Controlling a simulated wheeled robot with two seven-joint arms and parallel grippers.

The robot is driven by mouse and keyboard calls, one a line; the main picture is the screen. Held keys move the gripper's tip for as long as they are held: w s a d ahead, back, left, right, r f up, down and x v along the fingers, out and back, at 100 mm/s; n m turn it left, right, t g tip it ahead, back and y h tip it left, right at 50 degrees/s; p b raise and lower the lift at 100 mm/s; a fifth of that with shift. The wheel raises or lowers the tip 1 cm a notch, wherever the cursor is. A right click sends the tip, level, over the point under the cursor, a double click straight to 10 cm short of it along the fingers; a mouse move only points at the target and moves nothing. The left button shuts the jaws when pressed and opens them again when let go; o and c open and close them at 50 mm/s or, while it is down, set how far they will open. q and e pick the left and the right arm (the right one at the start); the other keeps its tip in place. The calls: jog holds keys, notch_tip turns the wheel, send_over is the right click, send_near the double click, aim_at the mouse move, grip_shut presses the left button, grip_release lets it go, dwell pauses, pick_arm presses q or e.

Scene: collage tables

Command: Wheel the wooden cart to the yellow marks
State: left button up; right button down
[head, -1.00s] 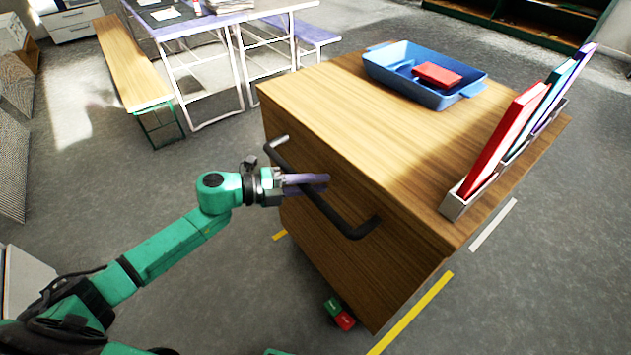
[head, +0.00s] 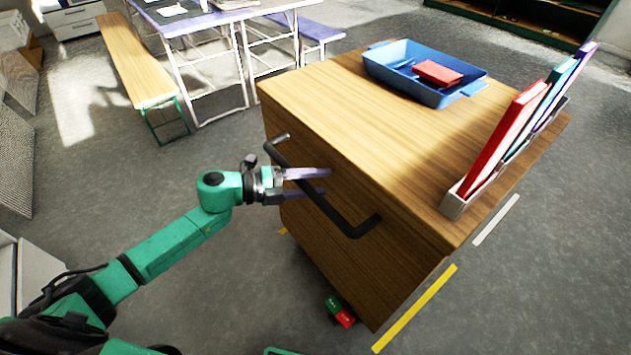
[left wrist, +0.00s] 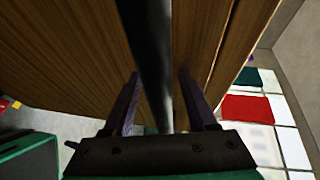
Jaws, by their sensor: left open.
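The wooden cart (head: 310,100) stands on the grey floor with a black handle (head: 345,222) on its near side. My left gripper (head: 328,182) is open at the handle, with one finger on each side of the bar. In the left wrist view the handle bar (left wrist: 157,60) runs between the two open fingers (left wrist: 158,98). A yellow mark (head: 415,310) lies on the floor to the right of the cart's lower corner, and a small bit of another yellow mark (head: 283,231) shows at its left. My right gripper is out of view.
On the cart are a blue tray (head: 388,76) with a red box (head: 438,73) and a holder (head: 452,207) with upright books. A white floor strip (head: 496,220) lies right of the cart. A table and bench (head: 140,65) stand at the back left.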

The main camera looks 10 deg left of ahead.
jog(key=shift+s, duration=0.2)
pick_arm(q)
jog(key=v, duration=1.4)
jog(key=shift+s+a+p, duration=0.2)
jog(key=shift+a+p, duration=0.05)
jog(key=shift+p, duration=0.15)
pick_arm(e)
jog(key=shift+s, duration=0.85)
pick_arm(q)
jog(key=shift+r, duration=0.1)
